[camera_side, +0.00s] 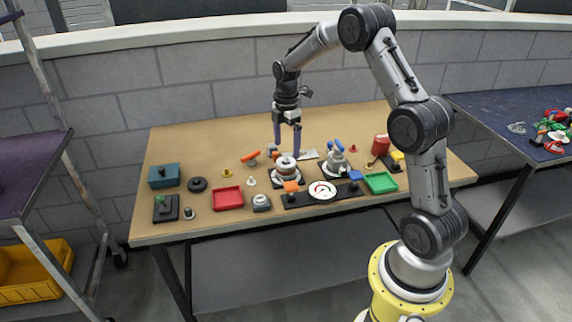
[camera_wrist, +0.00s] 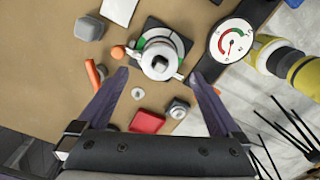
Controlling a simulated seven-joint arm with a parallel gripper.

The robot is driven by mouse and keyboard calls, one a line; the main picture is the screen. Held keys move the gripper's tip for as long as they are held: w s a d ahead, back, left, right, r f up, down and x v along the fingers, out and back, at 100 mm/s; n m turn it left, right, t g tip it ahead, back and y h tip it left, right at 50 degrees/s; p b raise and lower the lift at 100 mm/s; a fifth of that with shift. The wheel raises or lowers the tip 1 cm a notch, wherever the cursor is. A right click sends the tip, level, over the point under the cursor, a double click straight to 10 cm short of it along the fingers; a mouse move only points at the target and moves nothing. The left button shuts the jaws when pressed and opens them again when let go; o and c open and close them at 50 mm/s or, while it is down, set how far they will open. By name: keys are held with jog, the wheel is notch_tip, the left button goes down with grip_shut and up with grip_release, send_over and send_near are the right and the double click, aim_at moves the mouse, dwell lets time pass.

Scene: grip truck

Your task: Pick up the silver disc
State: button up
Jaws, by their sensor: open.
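My gripper (camera_side: 287,152) points down with its two fingers spread apart and nothing held between them. In the wrist view, my gripper (camera_wrist: 159,76) has its fingertips on either side of a round silver piece (camera_wrist: 160,60). That piece sits on a green, white and black round base; in the side view it shows as a pale round stack (camera_side: 287,164) just below the fingers. A small silver disc-like piece (camera_wrist: 138,93) lies on the table nearby, and in the side view it is a small pale peg (camera_side: 251,181). I cannot tell which is the silver disc.
A dial gauge (camera_side: 322,191) on a black strip lies in front. A red tray (camera_side: 229,198) and a green tray (camera_side: 381,183) flank it. An orange handle (camera_side: 250,156) lies left of the fingers. A blue-and-white device (camera_side: 338,160) stands to the right. The table's back is clear.

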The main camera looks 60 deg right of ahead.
aim_at(286, 157)
notch_tip(286, 157, down, 5)
jog(key=shift+f, duration=0.1)
dwell(0.3)
jog(key=c, duration=1.5)
jog(key=shift+o, duration=0.2)
jog(key=shift+r, duration=0.2)
